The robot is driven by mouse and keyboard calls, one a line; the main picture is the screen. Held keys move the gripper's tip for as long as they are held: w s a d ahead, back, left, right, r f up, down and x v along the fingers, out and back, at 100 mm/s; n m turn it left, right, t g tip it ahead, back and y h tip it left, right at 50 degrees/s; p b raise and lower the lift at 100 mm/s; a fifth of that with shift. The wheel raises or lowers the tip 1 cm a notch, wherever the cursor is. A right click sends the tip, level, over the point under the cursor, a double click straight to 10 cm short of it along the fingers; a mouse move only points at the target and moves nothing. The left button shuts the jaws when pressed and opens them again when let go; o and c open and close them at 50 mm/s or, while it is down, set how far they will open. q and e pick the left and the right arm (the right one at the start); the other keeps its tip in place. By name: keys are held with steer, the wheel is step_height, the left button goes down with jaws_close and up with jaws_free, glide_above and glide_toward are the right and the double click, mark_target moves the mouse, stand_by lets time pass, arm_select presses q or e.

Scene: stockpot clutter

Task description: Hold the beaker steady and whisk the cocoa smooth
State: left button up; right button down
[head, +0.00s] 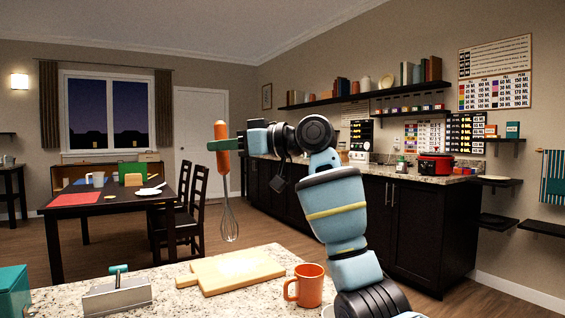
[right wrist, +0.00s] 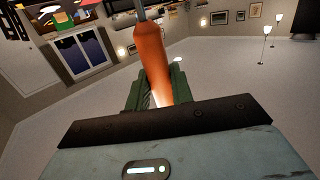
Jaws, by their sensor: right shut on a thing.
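My right gripper (head: 219,144) is raised above the near counter, its green fingers shut on the orange handle of a whisk (head: 222,160). The whisk hangs nearly upright, wire head (head: 229,219) down, in the air above the wooden board. In the right wrist view the orange handle of the whisk (right wrist: 153,62) stands between the green fingers (right wrist: 155,88). No beaker can be made out for sure; a pale rim (head: 327,311) is cut off at the bottom edge beside the mug. No cocoa is visible. My left gripper is out of view.
The speckled counter (head: 180,285) holds a wooden board (head: 230,270), an orange mug (head: 306,285), a grey holder with a teal handle (head: 117,296) and a teal box (head: 13,290). A dark table (head: 60,215) and chairs stand behind left; dark cabinets (head: 410,220) stand right.

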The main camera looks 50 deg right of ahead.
steer(key=s+a+r+n+g+y, duration=0.1)
steer(key=a+r+n+g+y, duration=0.15)
steer(key=a, duration=1.05)
steer(key=a+r+n+g+y, duration=0.2)
steer(key=a+r+n+y, duration=0.15)
steer(key=a, duration=0.95)
steer(key=a+f+n+g+y, duration=0.1)
steer(key=a+f, duration=0.4)
steer(key=a, duration=0.9)
steer(key=shift+s+f+g+y, duration=0.2)
steer(key=shift+g+y, duration=0.35)
steer(key=shift+y, duration=0.25)
steer(key=shift+w, duration=0.1)
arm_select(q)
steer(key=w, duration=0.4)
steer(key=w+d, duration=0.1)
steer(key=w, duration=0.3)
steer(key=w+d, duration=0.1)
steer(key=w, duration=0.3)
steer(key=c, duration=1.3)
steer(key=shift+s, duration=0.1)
